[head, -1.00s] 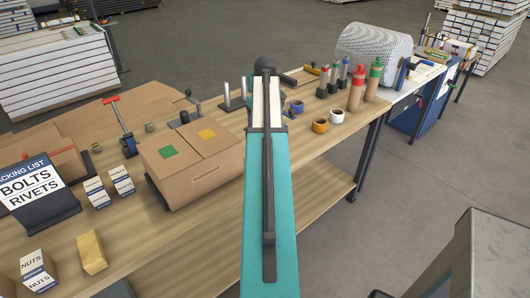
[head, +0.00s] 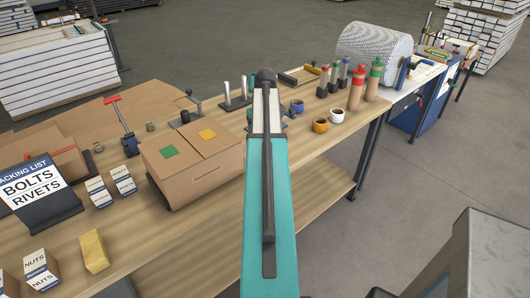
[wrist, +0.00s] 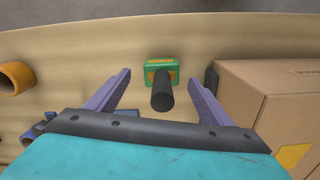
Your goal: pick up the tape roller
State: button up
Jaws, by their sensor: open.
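A green block with yellow markings and an upright black round handle (wrist: 162,92) stands on the bench in the wrist view; I take it to be the tape roller, though its shape does not make this certain. My gripper (wrist: 159,77) is open, its two purple fingers apart on either side of the handle in the picture. I cannot tell how far above it they are, and no contact shows. In the head view my arm covers this spot, so neither the block nor the fingers can be made out.
A cardboard box (head: 192,166) stands close by, at the right in the wrist view. An orange roll (head: 320,126) and a white roll (head: 337,116) lie on the bench (head: 215,235). Red and green bottles (head: 357,90) stand farther right.

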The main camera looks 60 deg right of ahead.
jog(key=shift+w+a+f+p, duration=0.15)
jog(key=shift+f+p, duration=0.45)
jog(key=shift+f, duration=1.35)
jog(key=shift+c, duration=0.2)
jog(key=c, duration=1.1)
